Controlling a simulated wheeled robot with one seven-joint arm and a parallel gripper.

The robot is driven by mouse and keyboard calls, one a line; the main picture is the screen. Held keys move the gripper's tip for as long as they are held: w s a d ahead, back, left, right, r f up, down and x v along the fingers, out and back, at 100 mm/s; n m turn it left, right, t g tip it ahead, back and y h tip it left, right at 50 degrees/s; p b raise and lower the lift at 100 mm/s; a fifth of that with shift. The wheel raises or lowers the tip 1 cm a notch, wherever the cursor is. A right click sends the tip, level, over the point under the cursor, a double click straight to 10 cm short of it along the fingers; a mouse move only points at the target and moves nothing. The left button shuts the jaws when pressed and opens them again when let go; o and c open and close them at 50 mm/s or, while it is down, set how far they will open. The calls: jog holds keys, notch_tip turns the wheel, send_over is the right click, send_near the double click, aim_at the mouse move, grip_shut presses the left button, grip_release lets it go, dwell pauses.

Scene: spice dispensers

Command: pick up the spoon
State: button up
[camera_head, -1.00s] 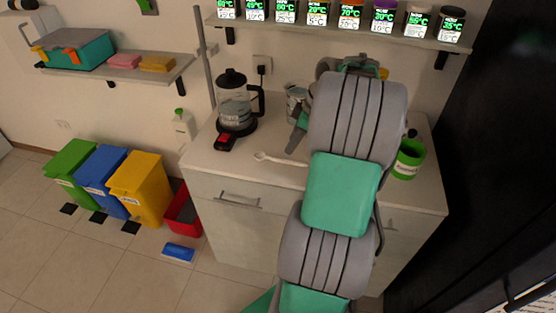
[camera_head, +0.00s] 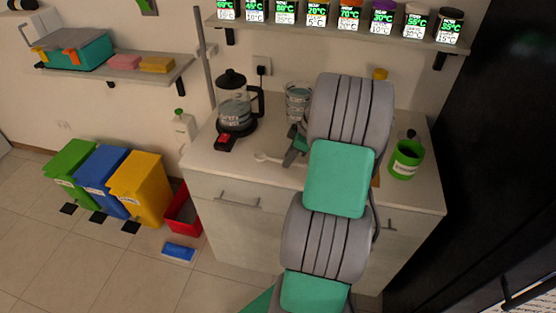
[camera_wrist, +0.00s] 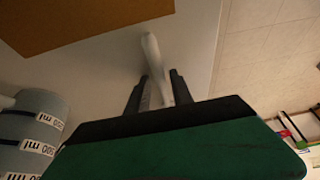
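The white spoon (camera_head: 268,158) lies on the counter near its front edge in the head view, and its right part is hidden by my gripper. My gripper (camera_head: 291,152) is low over the counter at the spoon's right part, mostly hidden behind my arm. In the wrist view the spoon (camera_wrist: 151,50) runs between the two dark fingers of my gripper (camera_wrist: 158,85). The fingers are apart, one on each side of the spoon, with a gap showing on the left. I cannot tell whether either finger touches it.
A measuring cup (camera_head: 298,98) is behind my gripper and shows in the wrist view (camera_wrist: 30,125). A brown board (camera_wrist: 80,22) lies near the spoon.

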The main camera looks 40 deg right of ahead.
aim_at(283, 159)
grip_shut()
jog(key=shift+r, duration=0.15)
dwell(0.4)
jog(key=shift+r, duration=0.3)
notch_tip(283, 159, up, 3)
jog(key=shift+s+f+b, duration=0.1)
jog(key=shift+f+b, duration=0.1)
jog(key=shift+b, duration=0.25)
jog(key=s+a+r+b, duration=0.1)
jog(key=s+a+r, duration=0.8)
jog(key=a, duration=0.1)
jog(key=shift+a+r, duration=0.25)
jog(key=shift+s, duration=0.1)
